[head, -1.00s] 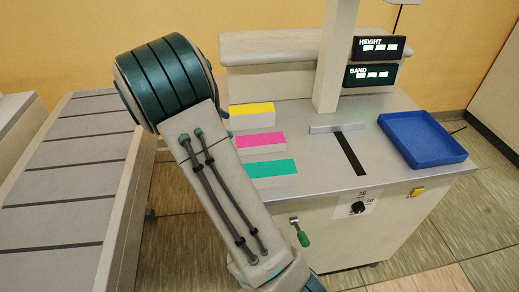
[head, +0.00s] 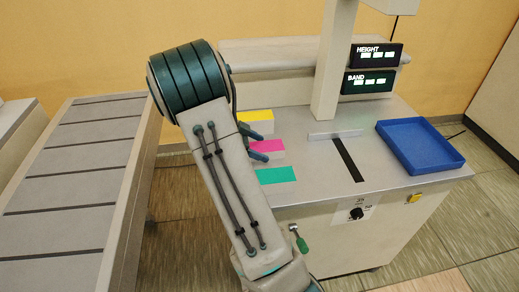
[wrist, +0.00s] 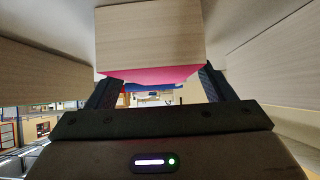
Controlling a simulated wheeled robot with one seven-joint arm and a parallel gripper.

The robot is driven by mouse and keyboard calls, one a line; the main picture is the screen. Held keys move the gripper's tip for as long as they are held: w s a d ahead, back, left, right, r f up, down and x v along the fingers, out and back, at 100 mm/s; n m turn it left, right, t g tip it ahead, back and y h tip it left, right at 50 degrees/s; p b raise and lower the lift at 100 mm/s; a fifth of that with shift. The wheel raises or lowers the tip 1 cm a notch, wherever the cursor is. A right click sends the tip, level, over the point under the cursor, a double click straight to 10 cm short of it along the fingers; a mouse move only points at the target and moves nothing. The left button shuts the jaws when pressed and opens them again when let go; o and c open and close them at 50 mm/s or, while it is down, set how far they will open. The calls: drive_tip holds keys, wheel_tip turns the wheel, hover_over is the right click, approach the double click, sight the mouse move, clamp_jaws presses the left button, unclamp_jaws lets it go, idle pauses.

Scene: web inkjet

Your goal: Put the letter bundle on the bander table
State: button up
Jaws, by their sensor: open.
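Three pale blocks with coloured tops, like letter bundles, stand in a row on the left of the bander table (head: 310,185): a yellow-topped one (head: 258,115), a pink-topped one (head: 268,145) and a teal-topped one (head: 276,176). My gripper (head: 263,149) is open at the pink-topped block, its dark fingers toward either side of it. In the wrist view, the pink-topped block (wrist: 150,35) lies ahead, in line with the gap between the fingers (wrist: 160,88). I cannot tell whether they touch it. My arm hides the left ends of the blocks.
A blue tray (head: 420,146) sits at the table's right. A dark slot (head: 349,160) and low metal bar (head: 335,135) lie mid-table, before a column (head: 333,60) with HEIGHT and BAND displays (head: 371,81). A slatted conveyor (head: 70,180) stands at left. The front centre tabletop is bare.

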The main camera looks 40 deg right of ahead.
sight(259, 147)
drive_tip(key=shift+s+d+f, duration=0.15)
drive_tip(key=shift+d+f, duration=0.1)
drive_tip(key=shift+f, duration=0.05)
drive_tip(key=c, duration=1.2)
drive_tip(key=shift+r, duration=0.1)
drive_tip(key=shift+c, duration=0.2)
